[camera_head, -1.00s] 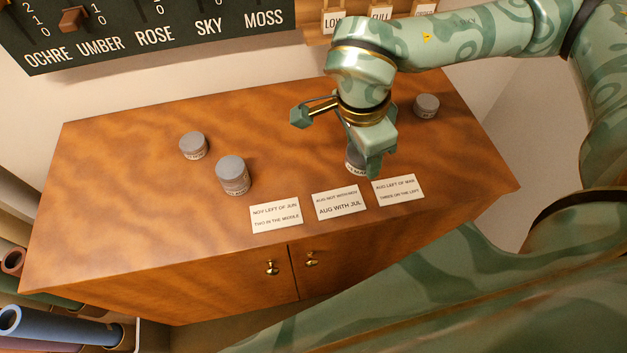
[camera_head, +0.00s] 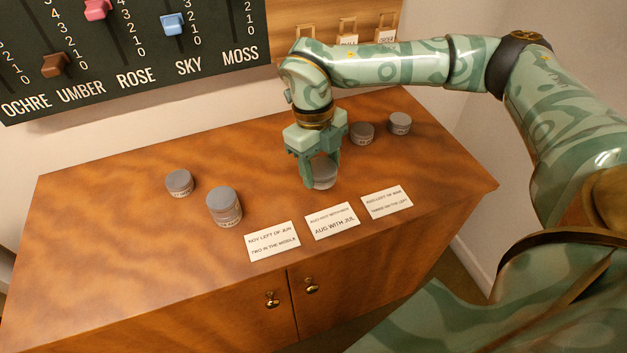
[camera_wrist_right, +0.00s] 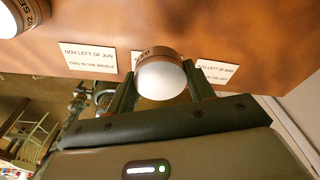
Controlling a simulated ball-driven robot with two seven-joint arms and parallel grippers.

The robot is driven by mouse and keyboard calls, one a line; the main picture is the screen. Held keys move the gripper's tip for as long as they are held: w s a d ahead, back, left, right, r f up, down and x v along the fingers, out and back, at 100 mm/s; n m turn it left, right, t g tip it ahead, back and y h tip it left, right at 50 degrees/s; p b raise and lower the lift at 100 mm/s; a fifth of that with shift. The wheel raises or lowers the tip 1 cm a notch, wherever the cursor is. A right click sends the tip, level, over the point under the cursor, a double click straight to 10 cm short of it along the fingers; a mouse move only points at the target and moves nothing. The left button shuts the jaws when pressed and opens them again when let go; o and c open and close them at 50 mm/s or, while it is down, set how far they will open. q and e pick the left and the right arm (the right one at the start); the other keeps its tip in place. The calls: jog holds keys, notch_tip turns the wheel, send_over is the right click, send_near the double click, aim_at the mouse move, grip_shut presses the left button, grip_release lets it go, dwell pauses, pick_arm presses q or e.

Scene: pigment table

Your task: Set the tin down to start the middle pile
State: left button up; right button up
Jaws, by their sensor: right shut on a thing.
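My right gripper (camera_head: 321,170) points down over the middle of the wooden cabinet top. It is shut on a grey-lidded tin (camera_head: 324,174), with a finger on either side. The held tin also shows between the fingers in the right wrist view (camera_wrist_right: 160,79). It is low over the wood behind the cards; I cannot tell whether it touches. A short tin (camera_head: 179,183) and a taller tin or stack (camera_head: 224,206) stand to the left. Two tins (camera_head: 362,133) (camera_head: 399,124) stand to the right, farther back. My left gripper is not in view.
Three cards lie along the front: a left card (camera_head: 272,241), a middle card (camera_head: 332,220) reading "AUG WITH JUL", and a right card (camera_head: 387,202). A dark slider board (camera_head: 130,50) hangs behind. Bare wood lies between the left tins and my gripper.

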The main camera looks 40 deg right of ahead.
aim_at(316, 168)
jog(key=w+f, duration=0.1)
jog(key=f, duration=0.1)
jog(key=w+d+f+b, duration=0.1)
jog(key=w+f, duration=0.1)
jog(key=f, duration=0.1)
jog(key=f+b, duration=0.2)
jog(key=f, duration=0.1)
jog(key=shift+w+d, duration=0.2)
jog(key=shift+w, duration=0.1)
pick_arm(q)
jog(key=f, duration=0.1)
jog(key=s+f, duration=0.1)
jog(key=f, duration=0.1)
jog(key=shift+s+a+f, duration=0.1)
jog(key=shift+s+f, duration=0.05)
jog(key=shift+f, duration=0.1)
pick_arm(e)
jog(key=shift+r, duration=0.1)
jog(key=shift+s, duration=0.1)
jog(key=o, duration=1)
